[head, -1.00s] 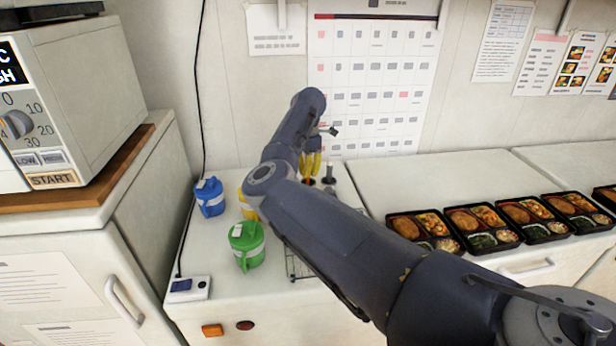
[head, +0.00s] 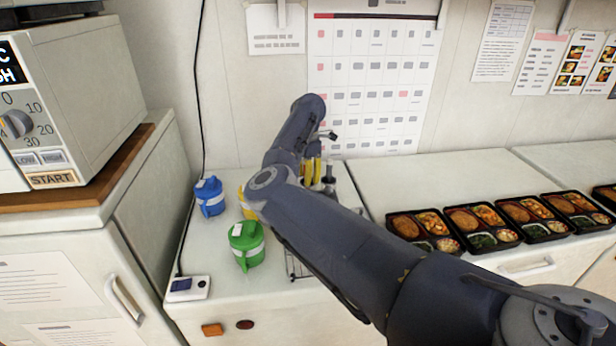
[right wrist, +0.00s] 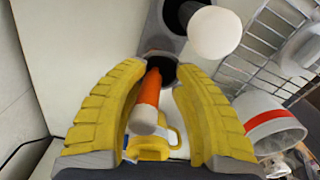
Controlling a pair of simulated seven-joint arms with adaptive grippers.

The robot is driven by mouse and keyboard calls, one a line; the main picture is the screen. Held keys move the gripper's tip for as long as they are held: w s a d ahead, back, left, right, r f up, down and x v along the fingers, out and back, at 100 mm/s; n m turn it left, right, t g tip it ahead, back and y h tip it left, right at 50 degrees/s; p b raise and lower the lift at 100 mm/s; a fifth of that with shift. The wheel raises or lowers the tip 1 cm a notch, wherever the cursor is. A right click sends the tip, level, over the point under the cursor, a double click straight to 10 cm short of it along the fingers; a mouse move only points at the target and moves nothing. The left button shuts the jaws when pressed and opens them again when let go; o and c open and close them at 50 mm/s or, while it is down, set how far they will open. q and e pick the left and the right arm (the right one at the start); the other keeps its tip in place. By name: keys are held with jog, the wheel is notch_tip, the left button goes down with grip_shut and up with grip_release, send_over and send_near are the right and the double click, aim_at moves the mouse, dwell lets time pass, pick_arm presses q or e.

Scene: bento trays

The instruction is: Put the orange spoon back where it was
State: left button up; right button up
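The orange spoon (right wrist: 149,100) shows in the right wrist view as an orange handle with a pale rounded end. Its far end goes into a dark hole in the grey holder (right wrist: 158,40). The yellow fingers of my right gripper (right wrist: 162,70) stand on both sides of the handle, with a visible gap on the right side. In the head view, my right gripper (head: 312,182) is low over the counter by the wall, and the orange spoon is hidden there. The spoon's bowl is out of sight. My left gripper is not in view.
A second handle with a white round end (right wrist: 214,34) stands in the holder beside the spoon. Blue (head: 209,197), yellow (head: 247,204) and green (head: 246,246) mugs stand left of my arm. A wire rack (right wrist: 262,60) is nearby. Bento trays (head: 425,232) line the right counter.

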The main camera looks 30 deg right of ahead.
notch_tip(320, 180, up, 12)
jog(key=shift+r, duration=0.15)
dwell(0.7)
